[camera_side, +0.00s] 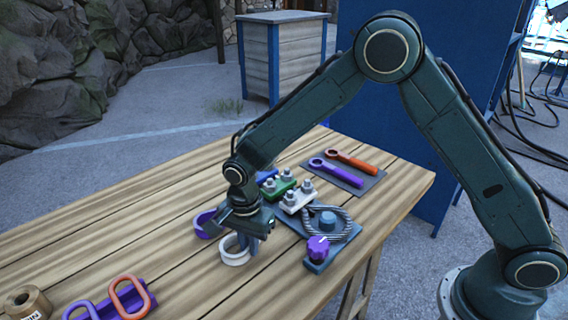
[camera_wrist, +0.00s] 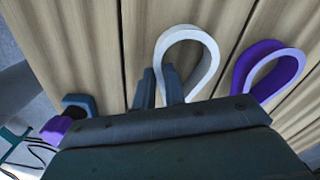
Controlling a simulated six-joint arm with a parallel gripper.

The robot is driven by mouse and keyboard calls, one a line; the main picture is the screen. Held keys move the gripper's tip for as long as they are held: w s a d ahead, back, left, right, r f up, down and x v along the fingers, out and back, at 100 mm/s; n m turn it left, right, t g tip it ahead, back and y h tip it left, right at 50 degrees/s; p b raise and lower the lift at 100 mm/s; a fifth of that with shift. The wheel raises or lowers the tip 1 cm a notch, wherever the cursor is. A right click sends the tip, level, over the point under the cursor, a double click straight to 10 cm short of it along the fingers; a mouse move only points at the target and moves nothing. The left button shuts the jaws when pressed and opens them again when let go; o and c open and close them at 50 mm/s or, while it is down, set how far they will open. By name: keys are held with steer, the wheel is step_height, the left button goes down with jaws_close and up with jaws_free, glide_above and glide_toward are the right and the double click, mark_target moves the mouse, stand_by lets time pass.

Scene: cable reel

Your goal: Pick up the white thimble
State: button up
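The white thimble (camera_side: 235,259) is a teardrop-shaped loop on the wooden table, under my gripper (camera_side: 248,244) in the side view. In the wrist view the white thimble (camera_wrist: 186,32) has its round end away from my gripper (camera_wrist: 159,72). My two fingers stand close together, one on each side of the thimble's left wall, with one finger inside the loop. I cannot tell whether they press on the wall. My gripper partly hides the thimble in both views.
A purple thimble (camera_side: 204,223) lies close beside the white one; it also shows in the wrist view (camera_wrist: 267,62). A blue fixture with a purple knob (camera_side: 318,247) stands to the right. Terminal blocks (camera_side: 296,197) and a tool mat (camera_side: 342,174) lie behind.

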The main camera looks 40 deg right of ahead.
jaws_close()
steer(key=shift+r, duration=0.15)
step_height(320, 180, up, 20)
stand_by(0.6)
stand_by(1.1)
steer(key=shift+s+d+f+n, duration=0.9)
steer(key=shift+d+f+n, duration=1.3)
steer(key=shift+d+n, duration=1.05)
steer(key=shift+s+d+f+n, duration=0.9)
steer(key=shift+d+f+n, duration=1.55)
steer(key=shift+d, duration=1.25)
steer(key=shift+s+d+f+n, duration=0.9)
steer(key=shift+d+f+n, duration=1)
steer(key=shift+d+n, duration=1.5)
